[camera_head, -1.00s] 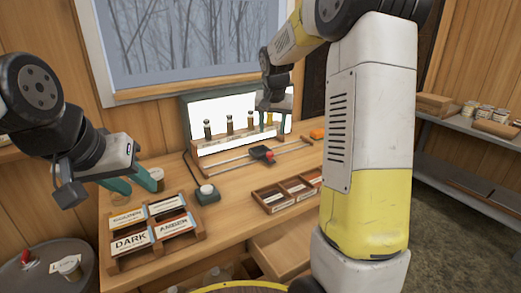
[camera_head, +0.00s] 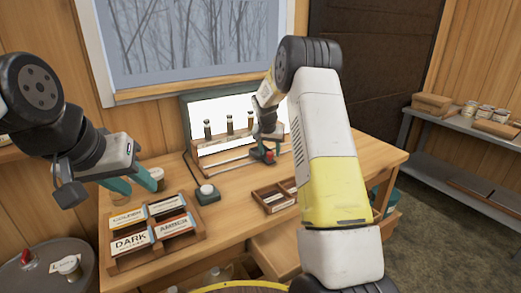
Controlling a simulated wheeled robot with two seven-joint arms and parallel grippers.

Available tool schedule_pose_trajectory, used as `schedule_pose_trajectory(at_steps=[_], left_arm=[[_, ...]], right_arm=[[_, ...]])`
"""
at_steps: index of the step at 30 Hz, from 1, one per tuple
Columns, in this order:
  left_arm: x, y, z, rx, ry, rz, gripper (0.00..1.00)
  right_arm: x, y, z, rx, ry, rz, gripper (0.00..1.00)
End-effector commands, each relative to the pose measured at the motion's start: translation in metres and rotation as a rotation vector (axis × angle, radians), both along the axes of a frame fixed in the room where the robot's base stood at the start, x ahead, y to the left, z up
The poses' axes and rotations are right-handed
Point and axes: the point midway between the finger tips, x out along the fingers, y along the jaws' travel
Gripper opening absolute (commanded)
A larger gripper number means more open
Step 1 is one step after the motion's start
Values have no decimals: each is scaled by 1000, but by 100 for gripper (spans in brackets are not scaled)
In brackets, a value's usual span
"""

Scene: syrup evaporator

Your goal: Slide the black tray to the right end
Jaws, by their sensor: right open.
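The small black tray (camera_head: 256,154) sits on the metal rail (camera_head: 228,164) in front of the lit panel, with a red part on it. My right gripper (camera_head: 267,146) is right at the tray, over it, with its jaws open and partly covering it. Whether the fingers touch the tray cannot be told.
Several sample bottles (camera_head: 229,124) stand before the bright panel (camera_head: 213,110). A wooden card box (camera_head: 158,240), a dark green base with a white knob (camera_head: 205,194) and a divided wooden box (camera_head: 270,197) are on the table. A drawer (camera_head: 275,247) stands open below.

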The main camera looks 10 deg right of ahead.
Motion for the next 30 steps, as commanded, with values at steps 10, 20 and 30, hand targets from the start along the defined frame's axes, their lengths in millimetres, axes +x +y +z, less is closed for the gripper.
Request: schedule_pose_trajectory(at_steps=[10, 20, 30], left_arm=[[0, 0, 0, 0, 0, 0, 36], [0, 0, 0, 0, 0, 0, 36], [0, 0, 0, 0, 0, 0, 36]], right_arm=[[2, -1, -6, 0, 0, 0, 49], [2, -1, -5, 1, 0, 0, 0], [2, -1, -5, 1, 0, 0, 0]])
